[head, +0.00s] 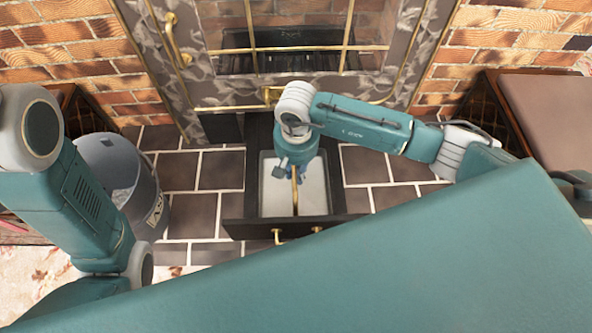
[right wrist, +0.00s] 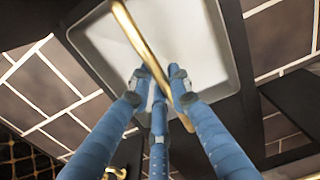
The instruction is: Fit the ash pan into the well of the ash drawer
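The ash drawer (head: 232,229) is dark, with brass knobs on its front, and stands pulled out below the fireplace. The ash pan (head: 313,190) is a pale grey-white tray with a brass bar handle (right wrist: 150,48). In the head view it lies within the drawer's outline; whether it sits down in the well or is held just above cannot be told. My right gripper (head: 293,175) is over the pan. In the right wrist view its blue fingers (right wrist: 162,78) close around the handle from both sides. My left arm shows at the left, but its gripper is out of view.
The fireplace's glass front with brass trim (head: 290,105) stands behind the drawer. A grey ash bucket (head: 113,165) is left of it on dark floor tiles (head: 222,170). A dark-sided cabinet (head: 545,110) stands at the right. Tiles beside the drawer are clear.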

